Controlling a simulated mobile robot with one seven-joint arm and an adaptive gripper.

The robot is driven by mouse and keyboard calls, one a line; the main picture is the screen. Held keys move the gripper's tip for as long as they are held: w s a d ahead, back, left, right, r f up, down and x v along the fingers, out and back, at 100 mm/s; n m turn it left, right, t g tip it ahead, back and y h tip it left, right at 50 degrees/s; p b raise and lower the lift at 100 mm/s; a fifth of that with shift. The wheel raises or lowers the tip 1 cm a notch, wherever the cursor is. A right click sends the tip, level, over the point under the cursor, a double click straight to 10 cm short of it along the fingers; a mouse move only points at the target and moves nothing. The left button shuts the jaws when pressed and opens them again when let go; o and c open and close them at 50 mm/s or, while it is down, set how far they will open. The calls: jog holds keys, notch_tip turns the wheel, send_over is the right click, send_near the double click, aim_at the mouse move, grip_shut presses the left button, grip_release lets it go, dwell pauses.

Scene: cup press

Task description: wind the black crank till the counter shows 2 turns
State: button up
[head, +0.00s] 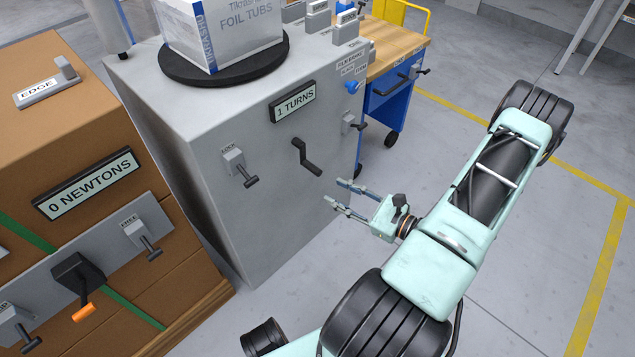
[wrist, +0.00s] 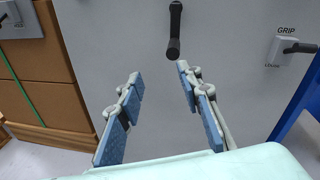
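The black crank (head: 305,157) is on the front face of the grey cabinet (head: 255,215), below the counter (head: 293,103), which reads "1 TURNS". In the head view its handle points down and to the right. In the wrist view the crank (wrist: 174,32) hangs down, ahead of the fingers and a little above them. My gripper (head: 340,193) is open and empty, to the lower right of the crank in the head view and apart from it. In the wrist view, its two blue-padded fingers (wrist: 155,95) are spread wide with nothing between them.
A LOCK lever (head: 239,167) is left of the crank. A GRIP lever (wrist: 289,49) is to the right. A box of foil tubs (head: 225,35) stands on a black turntable (head: 180,70) on top. A brown crate stack (head: 70,130) with an orange-handled crank (head: 83,312) stands left.

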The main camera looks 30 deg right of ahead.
aim_at(315, 168)
jog(key=w+a, duration=0.1)
jog(key=w, duration=0.2)
jog(key=w+m+t+h+b, duration=0.1)
jog(key=w, duration=0.2)
jog(key=w+a+m+b, duration=0.1)
jog(key=w, duration=0.3)
jog(key=shift+a+r+t+h, duration=0.3)
jog(key=shift+t, duration=0.1)
jog(key=shift+c, duration=0.2)
grip_shut()
